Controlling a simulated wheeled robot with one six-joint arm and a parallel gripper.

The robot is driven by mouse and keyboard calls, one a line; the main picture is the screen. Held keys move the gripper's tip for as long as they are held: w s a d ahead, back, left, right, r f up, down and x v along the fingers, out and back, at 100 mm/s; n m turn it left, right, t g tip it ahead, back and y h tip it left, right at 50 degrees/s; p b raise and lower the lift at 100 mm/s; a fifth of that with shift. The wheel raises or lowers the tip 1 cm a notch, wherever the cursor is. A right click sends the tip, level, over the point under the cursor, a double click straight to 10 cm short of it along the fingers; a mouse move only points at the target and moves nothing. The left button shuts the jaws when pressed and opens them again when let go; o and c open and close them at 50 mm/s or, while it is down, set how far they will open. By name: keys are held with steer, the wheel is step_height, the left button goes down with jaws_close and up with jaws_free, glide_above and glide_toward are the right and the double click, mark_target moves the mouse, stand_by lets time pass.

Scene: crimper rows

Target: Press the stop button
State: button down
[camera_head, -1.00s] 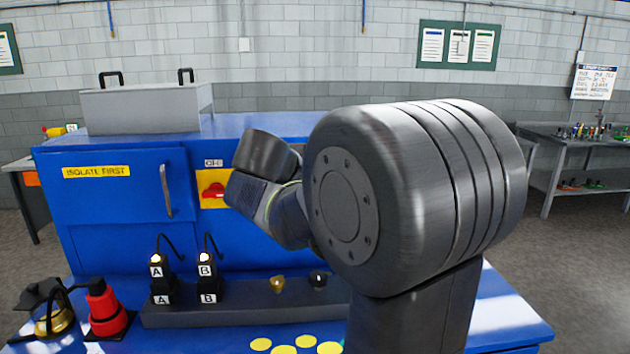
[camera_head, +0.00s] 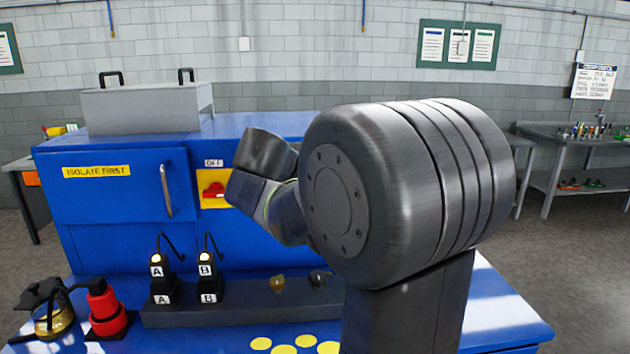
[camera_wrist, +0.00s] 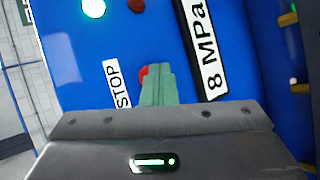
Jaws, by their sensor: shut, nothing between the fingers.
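The red stop button (camera_wrist: 144,72) shows in the wrist view on the blue panel, beside a white STOP label (camera_wrist: 116,84). My gripper (camera_wrist: 157,68) is shut, with nothing between its greenish fingers. The fingertips overlap the button in this view and hide most of it; only its left edge shows. I cannot tell whether they touch it. In the head view, my arm hides the gripper and the stop button.
A white 8 MPa label (camera_wrist: 200,48) lies right of the fingers. A lit white round lamp (camera_wrist: 93,7) and another red round part (camera_wrist: 136,5) are above. In the head view, a red switch (camera_head: 213,190) sits under an OFF label on the blue cabinet (camera_head: 110,215).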

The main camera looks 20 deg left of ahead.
steer(key=shift+s+d+b, duration=0.3)
steer(key=shift+s+d, duration=0.1)
steer(key=shift+s, duration=0.35)
steer(key=s, duration=0.1)
steer(key=s+d+b, duration=0.1)
steer(key=s, duration=0.1)
steer(key=s+d, duration=0.1)
steer(key=shift+s+d, duration=0.1)
steer(key=shift+s, duration=0.2)
steer(key=shift+w, duration=0.1)
stand_by(0.4)
steer(key=shift+s+d, duration=0.3)
steer(key=shift+s, duration=0.3)
steer(key=shift+s+d, duration=0.25)
steer(key=shift+s, duration=0.4)
steer(key=shift+s+d, duration=0.3)
steer(key=shift+s, duration=0.3)
